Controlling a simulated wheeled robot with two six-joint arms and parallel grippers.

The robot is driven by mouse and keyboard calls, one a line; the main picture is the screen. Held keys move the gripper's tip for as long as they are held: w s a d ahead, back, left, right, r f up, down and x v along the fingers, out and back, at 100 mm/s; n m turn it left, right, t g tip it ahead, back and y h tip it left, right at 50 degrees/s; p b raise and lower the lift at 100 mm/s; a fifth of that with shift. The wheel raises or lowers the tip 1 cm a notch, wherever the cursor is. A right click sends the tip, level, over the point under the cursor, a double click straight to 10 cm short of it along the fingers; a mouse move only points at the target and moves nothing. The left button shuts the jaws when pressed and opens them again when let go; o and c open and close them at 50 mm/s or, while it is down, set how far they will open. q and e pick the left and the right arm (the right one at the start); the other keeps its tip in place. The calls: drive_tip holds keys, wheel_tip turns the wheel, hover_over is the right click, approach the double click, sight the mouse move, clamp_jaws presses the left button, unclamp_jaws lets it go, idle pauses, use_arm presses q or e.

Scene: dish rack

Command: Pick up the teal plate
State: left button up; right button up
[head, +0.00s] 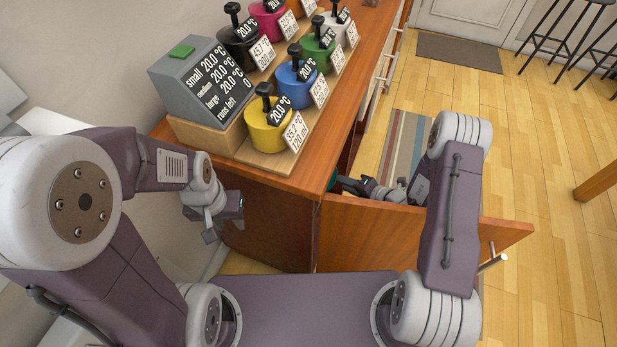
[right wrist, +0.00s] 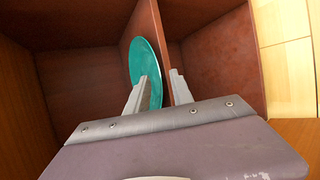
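The teal plate (right wrist: 152,62) stands upright on edge inside the open cabinet, beside a brown wooden divider (right wrist: 176,75) in the right wrist view. In the head view only a sliver of teal shows past the counter edge (head: 346,183). My right gripper (right wrist: 158,90) is open at the cabinet. Its left finger overlaps the plate's lower part in the picture, and its right finger is to the right of the plate and the divider's edge. Whether a finger touches the plate I cannot tell. My left gripper (head: 224,219) is open and empty, beside the cabinet's end.
An open cabinet door (head: 430,240) stands below my right arm. The counter (head: 350,95) carries several coloured pots with labels, including a yellow one (head: 268,128), and a grey display box (head: 200,85). The wooden floor (head: 530,160) to the right is largely clear.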

drive_tip(key=x, duration=0.1)
drive_tip(key=b+x, duration=0.1)
drive_tip(key=x, duration=0.1)
drive_tip(key=b+x, duration=0.1)
drive_tip(key=x, duration=0.1)
drive_tip(key=shift+s+a+f, duration=0.15)
drive_tip(key=shift+s+a, duration=0.05)
drive_tip(key=shift+a, duration=0.15)
clamp_jaws()
idle(1.0)
